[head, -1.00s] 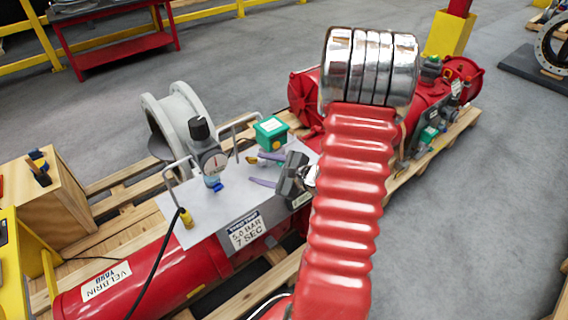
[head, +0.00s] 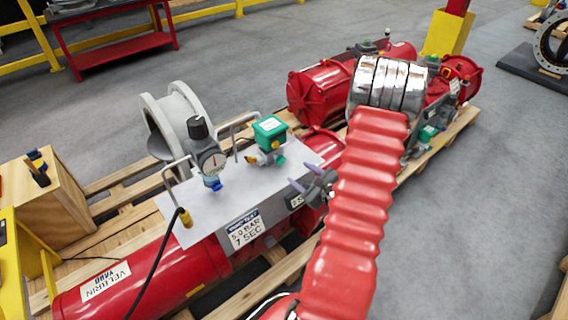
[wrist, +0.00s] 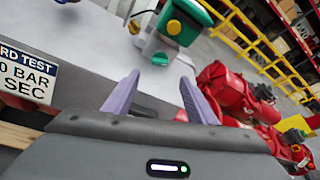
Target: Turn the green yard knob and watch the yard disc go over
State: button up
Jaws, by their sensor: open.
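A small green knob (head: 281,160) sits low on the valve block under a green box (head: 270,129) with yellow parts. In the wrist view the green knob (wrist: 160,59) lies just beyond the fingertips, below the green box (wrist: 190,18). My gripper (head: 297,177) is open, with two purple fingers apart and nothing between them. It is to the right of and below the knob, clear of it. In the wrist view my gripper (wrist: 159,77) points toward the knob. A grey flanged valve body (head: 180,118) stands behind the plate, with a dark disc edge (head: 158,146) at its left.
A red cylinder (head: 170,265) labelled YARD lies in front. A second red actuator (head: 320,92) lies behind my arm. The grey floor at the right is open.

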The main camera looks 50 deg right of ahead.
aim_at(282, 161)
jog(key=x, duration=1.3)
jog(key=shift+c, duration=0.7)
jog(key=c, duration=0.9)
